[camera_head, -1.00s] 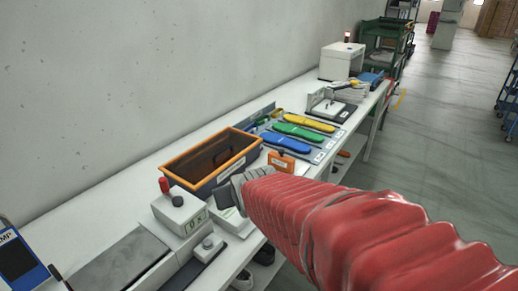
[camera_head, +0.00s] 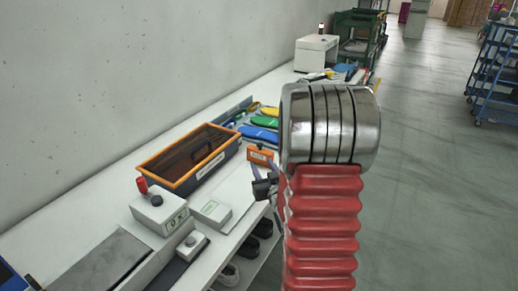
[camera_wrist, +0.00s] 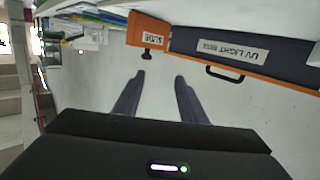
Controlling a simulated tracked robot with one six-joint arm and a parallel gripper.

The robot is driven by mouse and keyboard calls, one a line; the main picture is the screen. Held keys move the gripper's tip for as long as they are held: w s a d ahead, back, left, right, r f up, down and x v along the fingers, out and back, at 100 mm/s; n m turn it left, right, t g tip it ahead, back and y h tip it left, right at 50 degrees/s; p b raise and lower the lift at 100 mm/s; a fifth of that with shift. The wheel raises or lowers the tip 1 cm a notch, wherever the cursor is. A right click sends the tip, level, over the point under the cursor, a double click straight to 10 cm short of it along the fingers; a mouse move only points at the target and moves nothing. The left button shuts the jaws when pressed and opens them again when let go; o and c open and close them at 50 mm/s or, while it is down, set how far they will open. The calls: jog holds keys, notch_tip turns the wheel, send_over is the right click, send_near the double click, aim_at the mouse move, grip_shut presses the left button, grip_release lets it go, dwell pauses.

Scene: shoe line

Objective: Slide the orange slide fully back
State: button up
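The orange slide (camera_head: 260,154) is a small block with a white label, on the bench just right of the UV light box (camera_head: 205,172). In the wrist view the slide (camera_wrist: 147,34) reads "SLIDE", with a small dark knob on its near edge, beside the box's orange edge (camera_wrist: 240,54). My gripper (camera_wrist: 160,76) is open and empty, its two dark fingers apart and pointing toward the slide with a clear gap before it. In the head view my gripper (camera_head: 258,176) is small beside the slide, partly hidden by my arm.
A small control box with a red knob (camera_head: 160,212) and a pale flat box (camera_head: 211,212) stand nearer on the bench. Green and blue insoles (camera_head: 255,123) lie beyond the slide. Shoes (camera_head: 248,248) sit on a shelf below.

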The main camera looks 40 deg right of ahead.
aim_at(261, 146)
jog(key=s+d, duration=0.1)
jog(key=s+d+f+t, duration=0.1)
jog(key=shift+s+d+f+m+h, duration=0.1)
jog(key=shift+d+f+m+h, duration=0.2)
jog(key=shift+h, duration=0.1)
jog(key=x, duration=1.4)
jog(key=shift+c, duration=0.2)
grip_shut()
dwell(0.4)
